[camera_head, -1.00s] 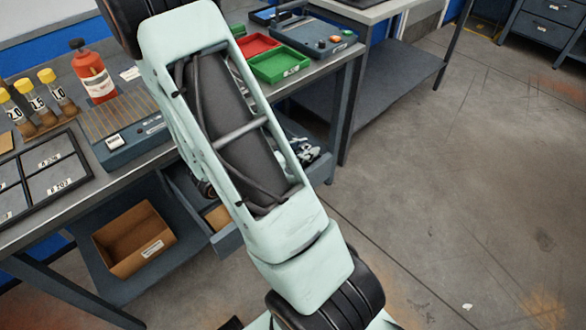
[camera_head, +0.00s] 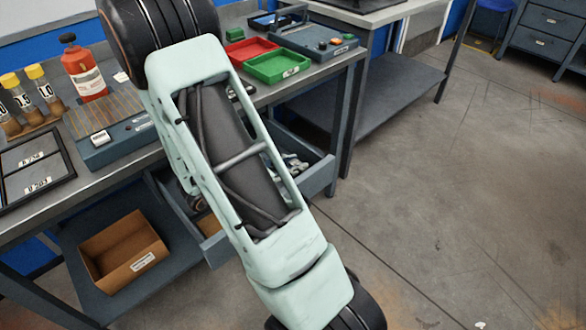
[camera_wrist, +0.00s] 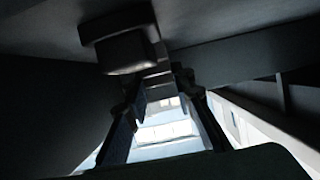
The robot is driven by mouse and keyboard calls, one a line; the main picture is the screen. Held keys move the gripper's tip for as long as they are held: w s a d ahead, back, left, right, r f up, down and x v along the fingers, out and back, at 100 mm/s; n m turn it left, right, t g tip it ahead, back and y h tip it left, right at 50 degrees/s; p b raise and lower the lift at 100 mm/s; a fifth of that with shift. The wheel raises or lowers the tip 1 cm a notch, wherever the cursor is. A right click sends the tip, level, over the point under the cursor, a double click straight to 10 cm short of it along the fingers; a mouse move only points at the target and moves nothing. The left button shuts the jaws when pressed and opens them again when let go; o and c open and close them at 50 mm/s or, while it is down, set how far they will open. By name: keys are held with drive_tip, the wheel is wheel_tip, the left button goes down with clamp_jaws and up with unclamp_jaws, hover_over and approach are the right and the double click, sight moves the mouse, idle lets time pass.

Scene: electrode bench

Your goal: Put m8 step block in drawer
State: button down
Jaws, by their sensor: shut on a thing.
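The open drawer (camera_head: 318,177) under the bench shows on both sides of my arm in the head view. Some silvery pieces (camera_head: 294,164) lie in its right part, and its middle is hidden by my arm. My gripper (camera_wrist: 160,100) shows in the dark wrist view, with a finger on each side. It is shut on a dark stepped piece, which appears to be the M8 step block (camera_wrist: 158,79). The head view hides the gripper and block behind my arm, so their height over the drawer cannot be told.
A cardboard box (camera_head: 124,252) stands on the lower shelf, left of the drawer. The bench top holds a red bottle (camera_head: 84,68), capped vials (camera_head: 40,86), a grey device (camera_head: 115,140), a green tray (camera_head: 279,67) and a red tray (camera_head: 249,50). The floor at right is clear.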

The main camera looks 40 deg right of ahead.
drive_tip(key=c, duration=1.7)
unclamp_jaws()
drive_tip(key=shift+o, duration=0.2)
drive_tip(key=shift+r, duration=0.1)
drive_tip(key=p+v, duration=0.2)
drive_tip(key=v, duration=0.5)
drive_tip(key=shift+a+p, duration=0.3)
drive_tip(key=shift+p, duration=0.05)
